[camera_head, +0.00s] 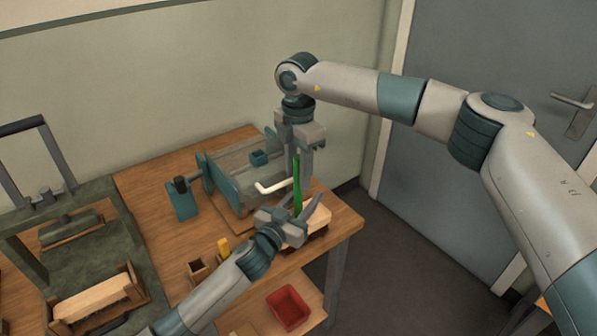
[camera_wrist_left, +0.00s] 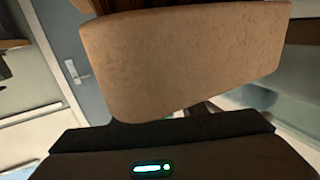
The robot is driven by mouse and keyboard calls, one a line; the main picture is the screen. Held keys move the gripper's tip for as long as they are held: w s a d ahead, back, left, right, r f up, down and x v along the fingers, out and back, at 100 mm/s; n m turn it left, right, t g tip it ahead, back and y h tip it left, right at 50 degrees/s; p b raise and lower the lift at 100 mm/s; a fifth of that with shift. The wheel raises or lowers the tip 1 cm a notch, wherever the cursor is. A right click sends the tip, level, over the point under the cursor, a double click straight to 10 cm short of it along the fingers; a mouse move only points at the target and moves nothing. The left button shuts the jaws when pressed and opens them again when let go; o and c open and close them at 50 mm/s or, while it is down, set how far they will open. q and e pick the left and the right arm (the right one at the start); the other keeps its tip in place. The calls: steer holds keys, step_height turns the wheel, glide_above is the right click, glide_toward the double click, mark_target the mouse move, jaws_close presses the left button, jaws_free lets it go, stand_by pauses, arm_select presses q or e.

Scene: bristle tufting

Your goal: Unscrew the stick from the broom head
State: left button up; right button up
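The green stick (camera_head: 297,190) stands nearly upright at the table's right end, its lower end behind my left gripper. The broom head (camera_head: 319,219) is a pale wooden block there, partly hidden by the fingers. In the left wrist view the block (camera_wrist_left: 185,65) fills the middle, close up, with dark bristles at the top edge. My left gripper (camera_head: 301,217) has its fingers around the block and looks shut on it. My right gripper (camera_head: 299,168) points down from above, its fingers on either side of the stick's upper part, seemingly shut on it.
A teal-sided machine (camera_head: 225,185) with a white crank handle (camera_head: 275,187) stands just left of the stick. A red bin (camera_head: 288,307) sits on a lower shelf. A small wooden box (camera_head: 198,270) and a yellow item (camera_head: 223,247) lie near the left arm. A green-grey press (camera_head: 85,255) stands at left.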

arm_select(q)
steer(key=b+v, duration=0.2)
steer(key=v, duration=1.5)
steer(key=shift+s+a+b, duration=0.15)
steer(key=shift+a+b, duration=0.05)
steer(key=shift+b, duration=0.15)
steer(key=shift+o, duration=0.2)
